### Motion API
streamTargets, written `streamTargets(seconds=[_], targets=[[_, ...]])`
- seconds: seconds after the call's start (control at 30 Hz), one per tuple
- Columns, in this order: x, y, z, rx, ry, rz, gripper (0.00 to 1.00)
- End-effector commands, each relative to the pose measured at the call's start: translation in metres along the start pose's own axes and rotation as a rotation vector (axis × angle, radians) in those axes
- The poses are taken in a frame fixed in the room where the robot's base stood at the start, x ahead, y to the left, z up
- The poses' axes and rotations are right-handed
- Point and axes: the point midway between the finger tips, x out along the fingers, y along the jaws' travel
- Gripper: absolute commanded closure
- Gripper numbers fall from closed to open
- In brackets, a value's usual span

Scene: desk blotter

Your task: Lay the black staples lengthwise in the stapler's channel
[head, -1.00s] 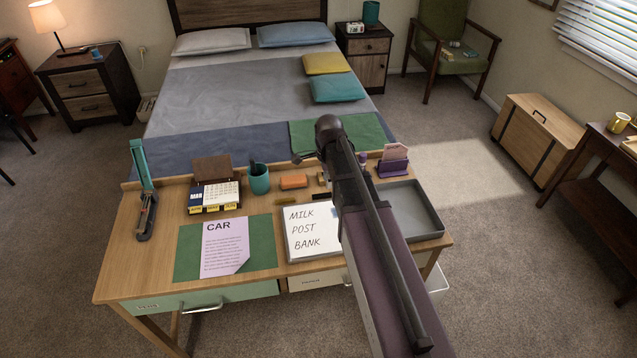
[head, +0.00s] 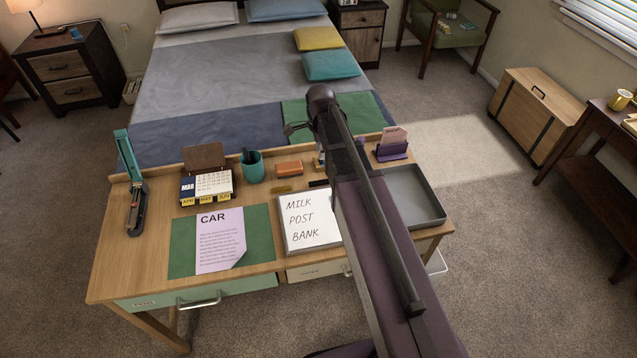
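The teal stapler (head: 135,200) stands open at the left end of the desk. Its teal lid (head: 127,152) is raised steeply, and its dark channel runs along the base. A short black strip (head: 318,183), which looks like the black staples, lies behind the white notepad, close to my arm. A brass-coloured strip (head: 282,189) lies to its left. My arm crosses the right part of the desk and hides some of it. At its far end a small dark hooked part (head: 296,128) looks like my gripper; its fingers cannot be made out. It is far from the stapler.
A calendar (head: 207,187), teal cup (head: 252,167) and orange block (head: 289,167) stand along the back. A lilac CAR sheet (head: 220,240) lies on the green blotter (head: 184,245). The notepad (head: 300,222) and grey tray (head: 414,196) are nearer my arm. Bare wood surrounds the stapler.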

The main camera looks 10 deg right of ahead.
Motion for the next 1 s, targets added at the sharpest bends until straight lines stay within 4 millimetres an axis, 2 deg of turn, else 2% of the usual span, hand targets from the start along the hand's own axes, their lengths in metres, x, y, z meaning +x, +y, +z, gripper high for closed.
streamTargets(seconds=[1.0], targets=[[0.073, 0.000, 0.001, -0.002, 0.000, 0.000, 0.61]])
